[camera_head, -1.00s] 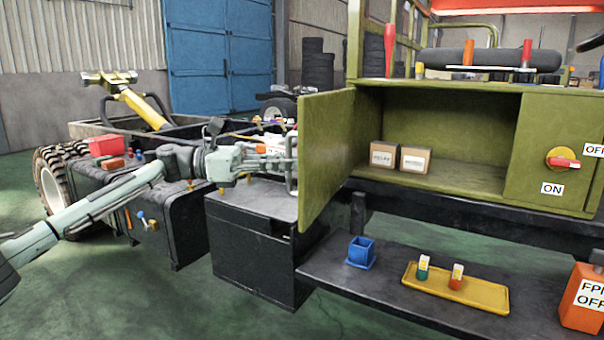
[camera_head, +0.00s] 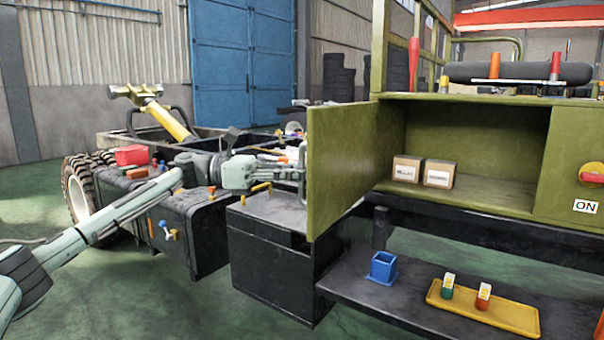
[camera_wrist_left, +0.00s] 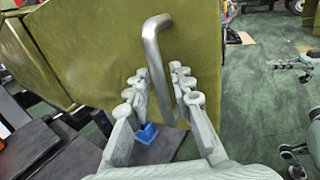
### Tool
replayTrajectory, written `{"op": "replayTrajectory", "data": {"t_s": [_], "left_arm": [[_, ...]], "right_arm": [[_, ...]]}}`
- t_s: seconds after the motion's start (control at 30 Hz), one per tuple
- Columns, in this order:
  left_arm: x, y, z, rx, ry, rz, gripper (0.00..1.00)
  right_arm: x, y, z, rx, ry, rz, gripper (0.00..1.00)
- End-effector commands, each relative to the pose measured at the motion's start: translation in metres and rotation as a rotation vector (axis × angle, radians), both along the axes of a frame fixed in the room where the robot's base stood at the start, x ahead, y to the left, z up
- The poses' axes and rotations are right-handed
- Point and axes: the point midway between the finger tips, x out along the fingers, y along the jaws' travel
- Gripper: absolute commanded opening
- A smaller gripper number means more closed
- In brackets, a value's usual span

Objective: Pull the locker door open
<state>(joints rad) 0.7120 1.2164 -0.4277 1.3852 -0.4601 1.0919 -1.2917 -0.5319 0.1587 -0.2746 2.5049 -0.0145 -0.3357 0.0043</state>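The green locker door (camera_head: 340,165) stands swung out from the left side of the green locker (camera_head: 480,135), whose inside is open to view. The door's metal handle (camera_wrist_left: 157,65) is a bent bar on the door's outer face. My left gripper (camera_head: 290,175) is at that face, by the handle. In the left wrist view, the left gripper's fingers (camera_wrist_left: 160,85) are spread on either side of the handle bar, with narrow gaps showing. Contact with the bar is hard to tell.
Two cardboard boxes (camera_head: 423,171) sit inside the locker. Below, a dark shelf (camera_head: 350,285) holds a blue holder (camera_head: 383,267) and a yellow tray (camera_head: 510,318). A black box (camera_head: 265,265) stands under the door. Open green floor (camera_head: 170,300) lies in front.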

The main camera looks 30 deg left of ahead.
Motion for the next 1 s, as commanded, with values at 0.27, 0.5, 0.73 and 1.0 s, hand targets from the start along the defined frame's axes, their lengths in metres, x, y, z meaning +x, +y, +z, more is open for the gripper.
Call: {"op": "replayTrajectory", "data": {"t_s": [0.27, 0.5, 0.73, 1.0], "left_arm": [[0.0, 0.0, -0.001, 0.001, 0.001, -0.002, 0.32], [-0.009, 0.016, -0.002, 0.002, 0.004, 0.001, 0.32], [-0.033, 0.058, -0.002, 0.003, 0.004, 0.002, 0.32], [-0.055, 0.096, -0.001, 0.002, 0.002, 0.001, 0.32]], "right_arm": [[0.0, 0.0, 0.0, -0.001, 0.001, 0.0, 0.0], [0.0, -0.001, -0.001, -0.002, 0.004, -0.002, 0.0], [0.0, 0.0, -0.001, -0.002, 0.003, -0.001, 0.0], [0.0, 0.0, -0.001, -0.002, 0.003, -0.001, 0.0]]}}
